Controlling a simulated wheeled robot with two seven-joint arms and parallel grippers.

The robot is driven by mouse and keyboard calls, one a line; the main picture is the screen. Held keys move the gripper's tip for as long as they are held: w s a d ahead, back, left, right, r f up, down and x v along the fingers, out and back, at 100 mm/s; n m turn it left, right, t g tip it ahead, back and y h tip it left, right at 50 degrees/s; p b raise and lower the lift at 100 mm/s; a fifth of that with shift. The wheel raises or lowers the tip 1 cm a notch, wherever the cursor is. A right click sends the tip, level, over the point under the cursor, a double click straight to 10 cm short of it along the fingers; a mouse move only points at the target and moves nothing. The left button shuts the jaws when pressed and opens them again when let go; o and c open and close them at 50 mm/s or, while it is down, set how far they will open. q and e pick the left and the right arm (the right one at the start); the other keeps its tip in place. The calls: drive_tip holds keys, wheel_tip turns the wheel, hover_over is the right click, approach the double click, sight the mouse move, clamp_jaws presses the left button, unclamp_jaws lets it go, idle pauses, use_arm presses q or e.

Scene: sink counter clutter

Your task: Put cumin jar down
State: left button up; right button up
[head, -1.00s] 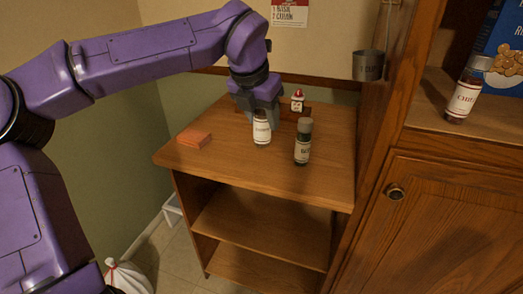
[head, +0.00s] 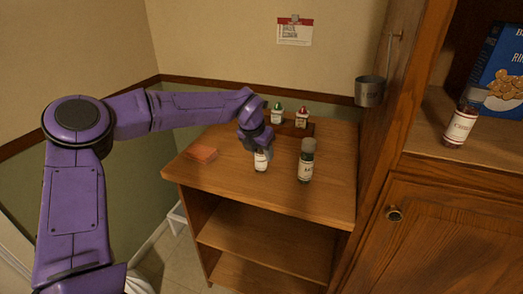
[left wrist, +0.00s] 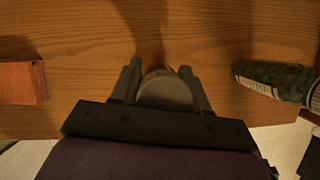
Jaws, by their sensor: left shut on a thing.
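The jar in my left gripper, the cumin jar (head: 261,162), has a white label too small to read clearly. It is upright on or just above the wooden table top (head: 235,178); I cannot tell if its base touches. My left gripper (head: 258,144) is shut around its upper part from above. In the left wrist view the jar's round grey lid (left wrist: 166,92) sits between the two fingers. My right gripper is not in view.
An orange block (head: 202,153) lies left. Two small figure shakers (head: 277,115) stand behind. A metal cup (head: 370,91) hangs at the cabinet side. Another jar (head: 460,127) and a blue box (head: 500,75) occupy the shelf.

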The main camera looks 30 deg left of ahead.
use_arm(q)
drive_tip(key=o, duration=1.1)
drive_tip(key=b+v, duration=0.1)
drive_tip(key=v, duration=1.1)
drive_tip(key=shift+s+r, duration=0.1)
drive_tip(key=shift+r, duration=0.05)
